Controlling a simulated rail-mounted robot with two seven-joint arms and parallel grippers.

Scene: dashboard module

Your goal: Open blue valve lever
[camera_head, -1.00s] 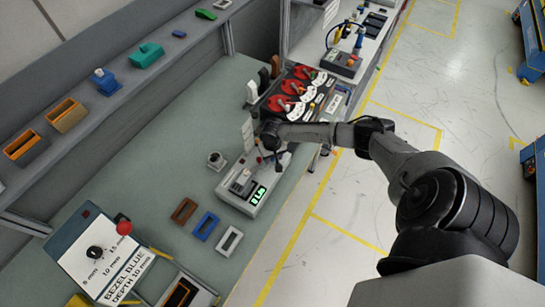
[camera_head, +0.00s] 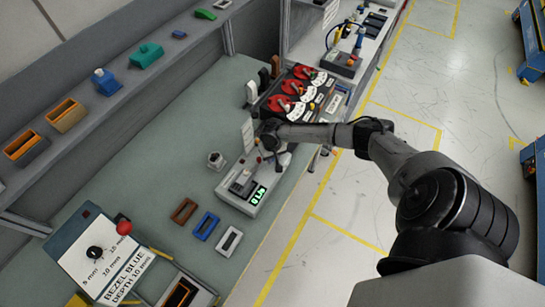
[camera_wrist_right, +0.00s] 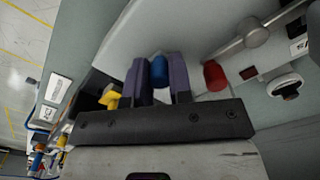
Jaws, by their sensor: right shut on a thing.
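My right gripper (camera_head: 272,150) is over the far end of a grey module with a lit green display (camera_head: 257,195). In the right wrist view, my two dark fingers (camera_wrist_right: 160,82) are closed around a blue rounded piece, the blue valve lever (camera_wrist_right: 159,70). Its tip shows between the fingers; its lower part and pivot are hidden. In the head view the gripper hides the lever. A red knob (camera_wrist_right: 214,76) is right of the fingers in the wrist view, and a yellow handle (camera_wrist_right: 110,97) is at their left. My left gripper is not in view.
Brown, blue and white bezel frames (camera_head: 206,225) lie on the bench beside the module. A panel with red dials (camera_head: 292,88) stands behind my gripper. A sloped box with a red button (camera_head: 123,226) stands at front left. The green bench top between is mostly clear.

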